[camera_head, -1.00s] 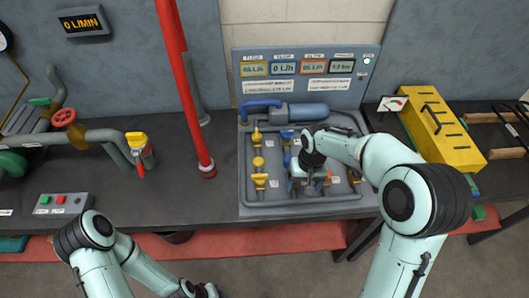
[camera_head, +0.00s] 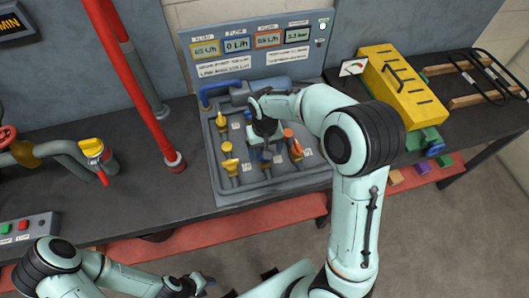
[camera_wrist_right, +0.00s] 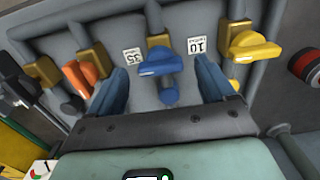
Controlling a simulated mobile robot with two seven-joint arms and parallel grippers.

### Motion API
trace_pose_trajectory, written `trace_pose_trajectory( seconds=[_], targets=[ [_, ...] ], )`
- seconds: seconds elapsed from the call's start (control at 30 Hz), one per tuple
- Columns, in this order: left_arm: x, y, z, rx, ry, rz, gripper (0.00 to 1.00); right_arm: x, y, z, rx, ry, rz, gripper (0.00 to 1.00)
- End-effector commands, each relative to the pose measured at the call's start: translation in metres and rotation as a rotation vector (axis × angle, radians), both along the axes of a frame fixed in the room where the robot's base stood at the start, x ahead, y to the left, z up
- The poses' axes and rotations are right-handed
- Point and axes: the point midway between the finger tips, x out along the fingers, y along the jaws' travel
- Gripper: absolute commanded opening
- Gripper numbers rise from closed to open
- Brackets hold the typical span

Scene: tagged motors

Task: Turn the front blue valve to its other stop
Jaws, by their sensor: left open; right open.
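The front blue valve (camera_wrist_right: 160,65) has a blue lever handle on a gold body. In the right wrist view it sits between my right gripper's two blue-grey fingers, with a gap on each side. My right gripper (camera_wrist_right: 161,88) is open and appears not to touch the handle. In the head view my right gripper (camera_head: 264,152) is over the middle of the valve panel (camera_head: 208,165) and hides that valve. My left gripper (camera_head: 205,282) is open and empty low in the head view, in front of the bench and away from the panel.
A yellow valve (camera_wrist_right: 255,45) and an orange valve (camera_wrist_right: 80,76) flank the blue one. Displays (camera_head: 237,45) stand behind the panel. A red vertical pipe (camera_head: 135,80) is left of it; a yellow box (camera_head: 400,88) is to the right.

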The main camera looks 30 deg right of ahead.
Motion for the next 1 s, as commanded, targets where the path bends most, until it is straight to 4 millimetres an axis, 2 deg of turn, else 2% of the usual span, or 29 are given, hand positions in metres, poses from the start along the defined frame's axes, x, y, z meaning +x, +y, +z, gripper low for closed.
trace_pose_trajectory(
  seconds=[0.03, 0.2, 0.5, 0.53, 0.7, 1.0],
  targets=[
    [-0.001, 0.000, -0.001, 0.000, 0.001, 0.000, 0.43, -0.001, 0.000, -0.008, -0.001, 0.004, 0.000, 0.83],
    [-0.002, 0.000, -0.002, 0.001, 0.001, 0.000, 0.43, 0.000, 0.000, -0.020, -0.001, 0.000, 0.000, 0.83],
    [-0.001, 0.000, -0.002, 0.000, 0.001, 0.000, 0.43, 0.000, 0.000, -0.022, 0.000, -0.001, 0.000, 0.83],
    [-0.001, 0.000, -0.002, 0.000, 0.001, 0.000, 0.43, 0.000, 0.000, -0.022, 0.000, -0.001, 0.000, 0.80],
    [-0.001, 0.000, -0.002, 0.000, 0.001, 0.000, 0.43, 0.000, 0.000, -0.022, 0.000, -0.001, 0.000, 0.27],
    [-0.002, 0.000, -0.002, 0.000, 0.002, 0.000, 0.43, 0.000, 0.000, -0.022, 0.000, -0.001, 0.024, 0.27]
  ],
)
